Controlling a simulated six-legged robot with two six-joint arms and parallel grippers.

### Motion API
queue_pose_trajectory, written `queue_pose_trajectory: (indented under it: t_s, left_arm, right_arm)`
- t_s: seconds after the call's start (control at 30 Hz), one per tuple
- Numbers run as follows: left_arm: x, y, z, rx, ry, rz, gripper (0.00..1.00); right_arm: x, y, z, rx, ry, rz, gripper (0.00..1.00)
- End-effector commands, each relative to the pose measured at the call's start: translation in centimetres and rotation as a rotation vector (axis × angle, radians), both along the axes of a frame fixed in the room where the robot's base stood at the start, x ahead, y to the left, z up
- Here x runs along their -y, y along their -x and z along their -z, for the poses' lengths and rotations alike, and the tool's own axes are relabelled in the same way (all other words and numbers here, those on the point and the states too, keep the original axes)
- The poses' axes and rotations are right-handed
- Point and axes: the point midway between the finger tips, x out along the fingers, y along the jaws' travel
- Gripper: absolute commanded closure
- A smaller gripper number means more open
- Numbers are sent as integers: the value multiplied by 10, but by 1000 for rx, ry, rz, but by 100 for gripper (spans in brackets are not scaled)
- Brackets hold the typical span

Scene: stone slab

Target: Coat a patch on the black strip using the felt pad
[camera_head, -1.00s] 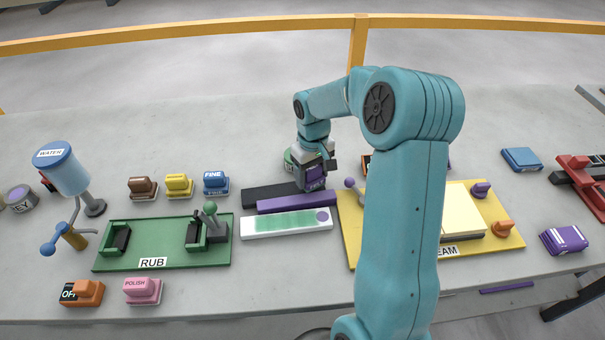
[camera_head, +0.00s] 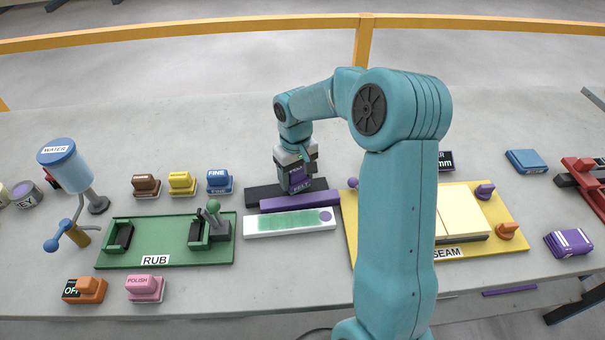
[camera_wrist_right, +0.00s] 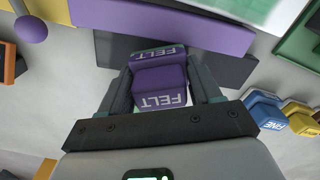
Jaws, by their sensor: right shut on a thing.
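My right gripper (camera_wrist_right: 165,92) is shut on the purple felt pad (camera_wrist_right: 160,85), which carries a white FELT label. In the head view the felt pad (camera_head: 298,181) is low over the black strip (camera_head: 258,194), near its middle. Contact between pad and strip cannot be made out for certain. The black strip (camera_wrist_right: 220,70) also shows behind the pad in the right wrist view. A purple strip (camera_head: 300,202) lies just in front of it, and a white strip (camera_head: 262,231) with a green patch and purple dot lies nearest. My left gripper is not in view.
A green RUB board (camera_head: 150,253) lies left of the strips and a yellow SEAM board (camera_head: 350,225) lies right, partly behind my arm. Brown, yellow and blue FINE blocks (camera_head: 219,181) stand behind the green board. A WATER dispenser (camera_head: 66,168) stands at far left.

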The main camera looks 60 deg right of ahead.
Motion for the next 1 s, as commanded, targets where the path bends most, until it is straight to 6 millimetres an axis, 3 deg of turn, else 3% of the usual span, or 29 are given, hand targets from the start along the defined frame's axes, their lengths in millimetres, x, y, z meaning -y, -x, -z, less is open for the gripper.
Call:
queue_pose_trajectory:
  t_s: [1.0]
  left_arm:
    - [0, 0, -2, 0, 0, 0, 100]
  right_arm:
    - [-49, -49, 0, 0, 0, 0, 61]
